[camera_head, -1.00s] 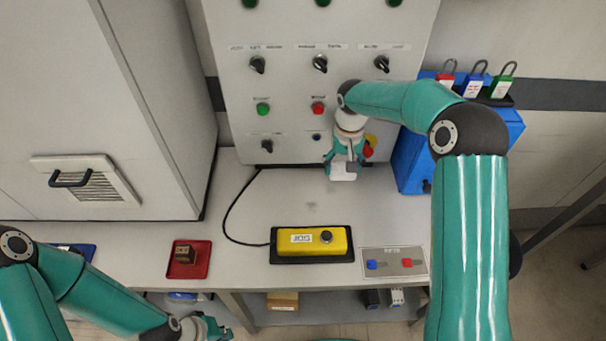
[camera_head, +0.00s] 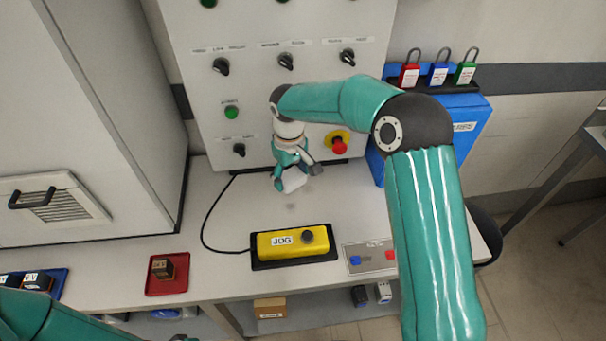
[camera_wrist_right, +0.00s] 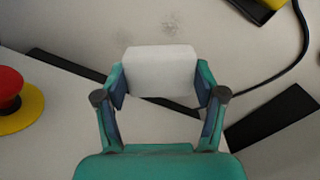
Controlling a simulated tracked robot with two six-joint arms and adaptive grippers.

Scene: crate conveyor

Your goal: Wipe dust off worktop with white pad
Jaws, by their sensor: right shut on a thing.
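The white pad (camera_head: 294,181) is held in my right gripper (camera_head: 291,177), over the back of the grey worktop (camera_head: 225,225). In the right wrist view the pad (camera_wrist_right: 160,72) sits between both fingers of the gripper (camera_wrist_right: 160,88). I cannot tell whether the pad touches the worktop. A faint grey dust patch (camera_head: 291,207) lies just in front of the pad, behind the yellow box. The dust also shows as specks (camera_wrist_right: 172,22) beyond the pad in the wrist view. My left gripper is out of view; only part of that arm shows at lower left.
A yellow JOG box (camera_head: 290,242) with a black cable stands in front of the dust. A red tray (camera_head: 167,285) is on the left. A control panel with a red emergency button (camera_head: 339,147) rises behind. A blue box (camera_head: 440,125) with padlocks stands right.

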